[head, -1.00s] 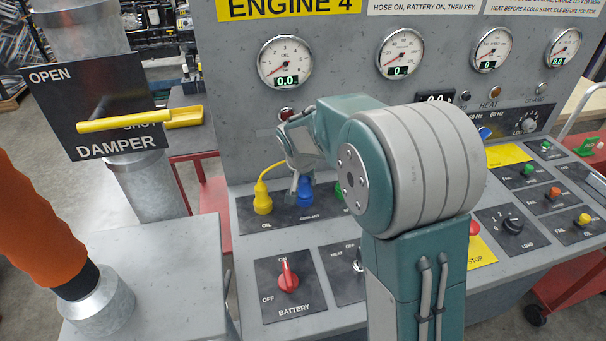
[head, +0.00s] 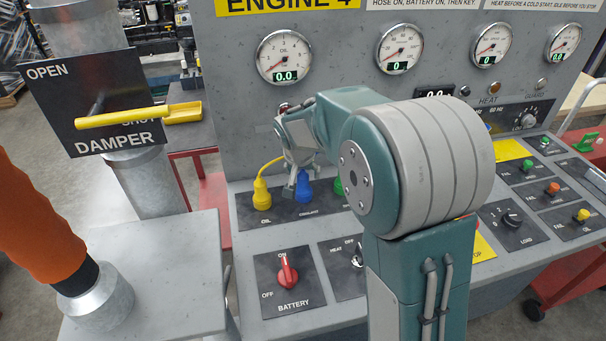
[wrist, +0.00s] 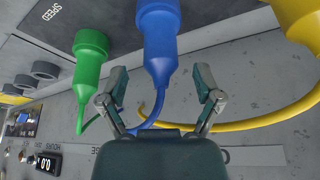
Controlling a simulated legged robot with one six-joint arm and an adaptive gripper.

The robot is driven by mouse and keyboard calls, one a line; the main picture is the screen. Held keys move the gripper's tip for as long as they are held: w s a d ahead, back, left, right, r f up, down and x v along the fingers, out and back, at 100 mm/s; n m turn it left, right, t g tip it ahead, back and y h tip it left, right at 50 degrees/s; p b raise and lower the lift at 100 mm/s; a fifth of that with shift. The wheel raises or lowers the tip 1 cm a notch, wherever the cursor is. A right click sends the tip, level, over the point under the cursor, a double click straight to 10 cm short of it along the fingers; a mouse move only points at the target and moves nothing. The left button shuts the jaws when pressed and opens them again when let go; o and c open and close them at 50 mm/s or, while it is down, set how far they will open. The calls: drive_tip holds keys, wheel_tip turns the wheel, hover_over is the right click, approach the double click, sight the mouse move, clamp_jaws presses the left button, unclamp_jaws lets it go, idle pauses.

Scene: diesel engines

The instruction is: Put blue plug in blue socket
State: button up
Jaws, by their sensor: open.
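The blue plug (head: 304,189) stands on the dark panel strip above the coolant label, in the head view. In the wrist view the blue plug (wrist: 160,45) has its narrow cable end between my fingers, with a blue cable running off beyond it. My gripper (head: 297,182) is at the plug from above and behind. In the wrist view my gripper (wrist: 160,82) is open, one finger on each side of the plug, with gaps showing. The blue socket is not visible; I cannot tell what is under the plug.
A yellow plug (head: 262,195) stands left of the blue one at the oil label. A green plug (head: 339,187) stands on its right, partly behind my arm. Yellow, blue and green cables run close to my fingers. The upright gauge panel (head: 240,120) rises behind.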

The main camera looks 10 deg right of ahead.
drive_tip(key=v, duration=1)
drive_tip(key=shift+r, duration=0.25)
drive_tip(key=shift+a, duration=0.1)
